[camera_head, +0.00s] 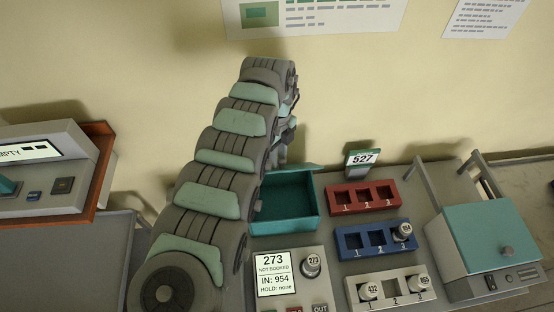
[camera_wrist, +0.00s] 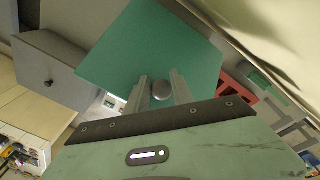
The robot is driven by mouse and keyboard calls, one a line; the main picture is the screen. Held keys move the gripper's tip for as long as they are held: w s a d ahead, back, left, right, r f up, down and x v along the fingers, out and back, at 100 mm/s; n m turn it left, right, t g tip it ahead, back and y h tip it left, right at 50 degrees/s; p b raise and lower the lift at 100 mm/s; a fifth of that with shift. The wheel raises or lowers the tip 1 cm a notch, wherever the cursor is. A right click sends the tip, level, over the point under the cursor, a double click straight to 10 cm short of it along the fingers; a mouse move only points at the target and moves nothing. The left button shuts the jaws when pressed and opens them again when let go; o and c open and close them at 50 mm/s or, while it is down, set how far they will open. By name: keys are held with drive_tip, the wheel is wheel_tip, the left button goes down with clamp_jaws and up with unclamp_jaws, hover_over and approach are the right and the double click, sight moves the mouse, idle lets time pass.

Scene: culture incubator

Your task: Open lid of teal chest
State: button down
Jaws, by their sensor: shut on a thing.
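The teal chest (camera_head: 288,225) stands at mid-bench in the head view, partly behind my arm. Its dark inside shows from above, so it stands open, and its lid (camera_head: 302,169) shows as a thin raised edge at the back. In the wrist view the lid (camera_wrist: 150,45) is a flat teal panel with a round grey knob (camera_wrist: 161,91). My gripper (camera_wrist: 162,88) has its two fingers on either side of this knob and is shut on it. In the head view my arm hides most of the gripper; its fingertips cannot be made out.
To the right stand a red rack (camera_head: 363,198), a blue rack (camera_head: 374,241) and a white rack (camera_head: 395,290) with vials. A grey unit with a teal cover (camera_head: 487,240) is at far right. A display panel (camera_head: 275,273) lies in front of the chest. The wall is close behind.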

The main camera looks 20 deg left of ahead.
drive_tip(key=shift+w+d+f, duration=0.25)
drive_tip(key=shift+w+d, duration=0.05)
drive_tip(key=shift+w, duration=0.35)
drive_tip(key=shift+d+f, duration=0.1)
drive_tip(key=c, duration=1.5)
unclamp_jaws()
drive_tip(key=shift+d, duration=0.1)
drive_tip(key=o, duration=0.4)
drive_tip(key=shift+s+r, duration=0.1)
drive_tip(key=shift+r, duration=0.1)
drive_tip(key=shift+s+d+r, duration=0.1)
drive_tip(key=shift+a+r, duration=0.1)
drive_tip(key=shift+a, duration=0.1)
